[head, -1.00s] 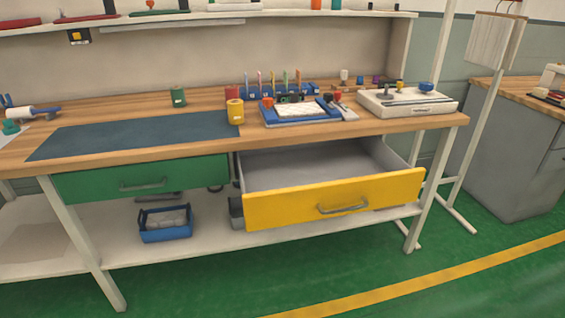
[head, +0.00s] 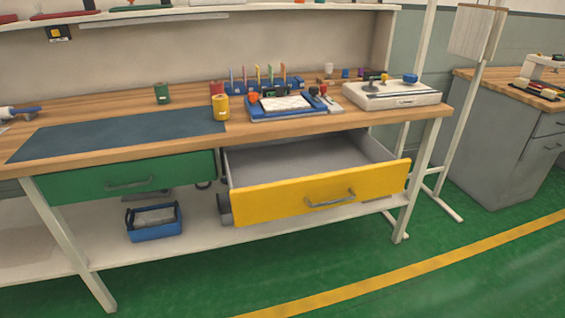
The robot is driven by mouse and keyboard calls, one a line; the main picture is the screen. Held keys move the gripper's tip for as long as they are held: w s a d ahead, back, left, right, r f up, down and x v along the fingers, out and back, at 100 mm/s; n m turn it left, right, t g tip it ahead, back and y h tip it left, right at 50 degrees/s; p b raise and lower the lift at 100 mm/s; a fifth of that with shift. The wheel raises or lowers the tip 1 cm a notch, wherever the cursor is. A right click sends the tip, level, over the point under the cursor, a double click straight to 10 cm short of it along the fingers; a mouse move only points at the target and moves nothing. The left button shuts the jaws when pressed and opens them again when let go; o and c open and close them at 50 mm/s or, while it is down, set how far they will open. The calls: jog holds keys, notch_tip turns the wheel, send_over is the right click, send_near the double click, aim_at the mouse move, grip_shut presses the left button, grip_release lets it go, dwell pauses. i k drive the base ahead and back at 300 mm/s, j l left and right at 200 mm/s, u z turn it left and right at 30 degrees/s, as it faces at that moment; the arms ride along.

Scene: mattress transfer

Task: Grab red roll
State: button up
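The red roll (head: 217,88) stands upright on the wooden workbench, just behind the yellow roll (head: 221,107), which hides its lower part. A green roll (head: 161,93) stands to the left, behind the dark mat (head: 120,135). My gripper does not show in the head view.
The yellow drawer (head: 320,192) is pulled open below the bench (head: 70,105); the green drawer (head: 128,178) is shut. Right of the rolls are a blue tray (head: 288,112) and a white device (head: 392,96). Green floor lies clear in front, with a yellow line (head: 400,268).

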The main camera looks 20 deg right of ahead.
aim_at(217, 87)
jog(key=i+j+z, duration=0.25)
jog(key=i+j, duration=0.15)
jog(key=i+j+z, duration=0.25)
jog(key=i+j, duration=0.25)
jog(key=i+j+z, duration=0.25)
jog(key=i+j, duration=0.15)
jog(key=j, duration=0.15)
jog(key=i+j, duration=0.3)
jog(key=i, duration=0.15)
jog(key=i+j, duration=0.25)
jog(key=i, duration=0.2)
